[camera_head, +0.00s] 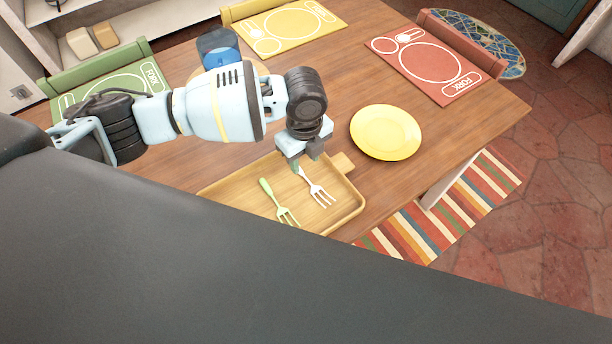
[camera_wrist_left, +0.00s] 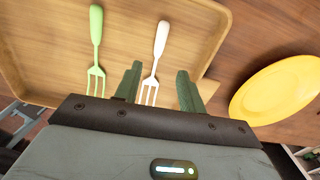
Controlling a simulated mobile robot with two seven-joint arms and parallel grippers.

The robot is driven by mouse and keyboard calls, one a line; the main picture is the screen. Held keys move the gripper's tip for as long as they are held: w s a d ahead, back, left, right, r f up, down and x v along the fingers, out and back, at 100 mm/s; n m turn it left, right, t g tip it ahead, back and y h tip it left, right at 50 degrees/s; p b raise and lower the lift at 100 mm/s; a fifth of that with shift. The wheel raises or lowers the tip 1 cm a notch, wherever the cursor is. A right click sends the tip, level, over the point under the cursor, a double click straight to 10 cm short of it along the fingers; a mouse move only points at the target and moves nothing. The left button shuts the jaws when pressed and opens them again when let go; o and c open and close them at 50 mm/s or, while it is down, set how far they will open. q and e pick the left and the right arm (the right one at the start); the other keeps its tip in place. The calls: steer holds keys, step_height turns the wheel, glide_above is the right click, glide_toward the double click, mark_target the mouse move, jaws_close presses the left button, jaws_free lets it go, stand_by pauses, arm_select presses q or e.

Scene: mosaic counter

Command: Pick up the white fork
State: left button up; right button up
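The white fork (camera_head: 317,187) lies on a wooden tray (camera_head: 352,200), its tines toward the front of the tray. My left gripper (camera_head: 307,160) points down near its handle end in the head view. In the left wrist view the white fork (camera_wrist_left: 160,42) shows between the two fingers of the open gripper (camera_wrist_left: 160,70), tines nearest the palm. The fingers are apart and hold nothing. The gap in height between fingertips and fork is hard to judge. My right gripper is not in view.
A light green fork (camera_head: 278,203) lies on the tray, left of the white one. A yellow plate (camera_head: 386,132) stands right of the tray. Yellow (camera_head: 262,42), red (camera_head: 460,62) and green (camera_head: 70,98) placemats lie on the table. A blue item (camera_head: 220,52) stands behind my left arm.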

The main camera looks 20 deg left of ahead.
mark_target(303, 173)
arm_select(q)
steer(key=f, duration=0.4)
steer(key=shift+s+a+f, duration=0.15)
steer(key=shift+a+f, duration=0.05)
steer(key=shift+f, duration=0.05)
jaws_close()
